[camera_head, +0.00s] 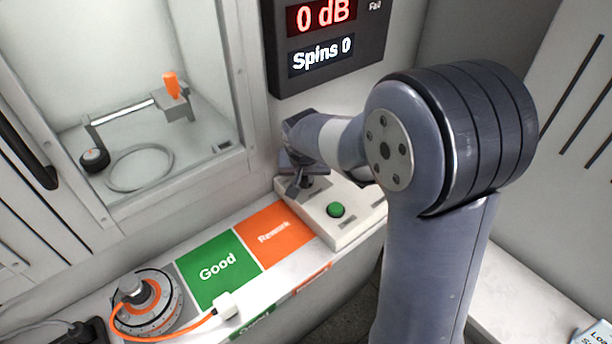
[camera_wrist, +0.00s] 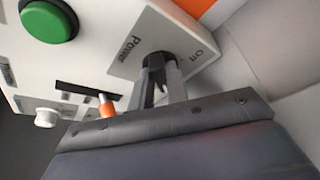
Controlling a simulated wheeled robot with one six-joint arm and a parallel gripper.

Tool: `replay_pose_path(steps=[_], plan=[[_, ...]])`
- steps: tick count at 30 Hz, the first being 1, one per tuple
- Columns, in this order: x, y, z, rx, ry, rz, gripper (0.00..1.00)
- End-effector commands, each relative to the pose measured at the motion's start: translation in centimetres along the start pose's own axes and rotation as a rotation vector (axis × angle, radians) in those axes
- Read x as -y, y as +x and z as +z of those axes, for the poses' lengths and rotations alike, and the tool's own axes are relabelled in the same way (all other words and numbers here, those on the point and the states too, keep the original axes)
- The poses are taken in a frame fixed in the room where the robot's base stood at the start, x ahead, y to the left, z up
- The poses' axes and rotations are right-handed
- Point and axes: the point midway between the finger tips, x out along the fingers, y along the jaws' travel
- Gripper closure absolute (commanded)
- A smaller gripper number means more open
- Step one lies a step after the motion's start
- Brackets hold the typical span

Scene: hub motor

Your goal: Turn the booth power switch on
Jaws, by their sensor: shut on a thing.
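The booth power switch (camera_wrist: 154,62) is a dark knob on a pale plate marked "Power" and "Off" in the wrist view. My gripper (camera_wrist: 159,80) is shut on it, one finger on each side. The fingers hide part of the knob, so its exact setting is hard to read. In the head view my gripper (camera_head: 303,182) is at the back left of the white control box (camera_head: 357,231), and the switch is mostly hidden behind it.
A green button (camera_head: 335,210) is on the same box, close to my gripper. Orange "Rework" (camera_head: 274,234) and green "Good" (camera_head: 216,268) pads lie left of it. A hub motor (camera_head: 146,303) with an orange cable is further left. A display (camera_head: 328,40) reads 0 dB, Spins 0.

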Motion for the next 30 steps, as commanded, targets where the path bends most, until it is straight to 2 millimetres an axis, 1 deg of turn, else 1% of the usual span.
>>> replay_pose_path(steps=[9,26,27,30], plan=[[0.24,0.05,0.01,0.0,0.111,0.045,1.0],[0.27,0.0,-0.01,0.001,0.137,0.054,1.0],[0.26,0.0,-0.01,0.001,0.137,0.054,0.81],[0.26,0.0,-0.01,0.001,0.136,0.055,0.73]])
